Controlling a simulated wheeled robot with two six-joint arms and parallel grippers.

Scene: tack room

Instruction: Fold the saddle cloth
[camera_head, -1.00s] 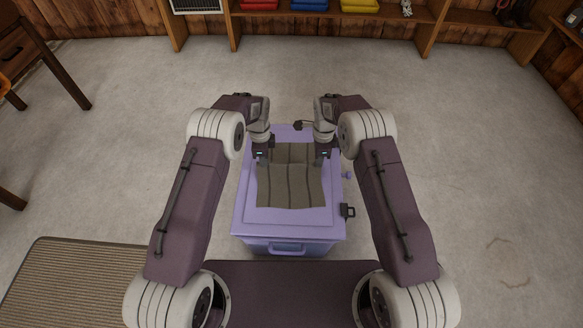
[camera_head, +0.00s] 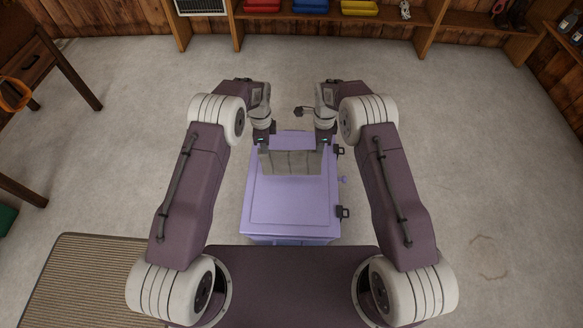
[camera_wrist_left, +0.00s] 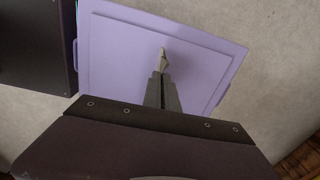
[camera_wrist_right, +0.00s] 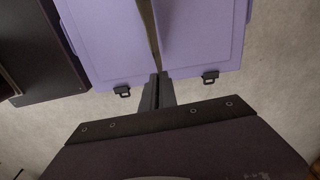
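The grey-brown saddle cloth (camera_head: 291,162) hangs between my two grippers above the far half of the purple trunk lid. My left gripper (camera_head: 263,143) is shut on the cloth's upper left corner. In the left wrist view a small bit of cloth (camera_wrist_left: 162,58) sticks out past its closed fingers (camera_wrist_left: 162,76). My right gripper (camera_head: 323,143) is shut on the upper right corner. In the right wrist view the cloth (camera_wrist_right: 150,30) shows edge-on as a thin strip running from the fingers (camera_wrist_right: 158,78). I cannot tell whether its lower edge touches the lid.
The purple trunk (camera_head: 290,207) stands on the concrete floor, its near lid half bare. Black latches (camera_head: 343,212) are on its right side. A ribbed mat (camera_head: 85,280) lies at lower left and a wooden table (camera_head: 40,65) stands at far left. Shelves line the back wall.

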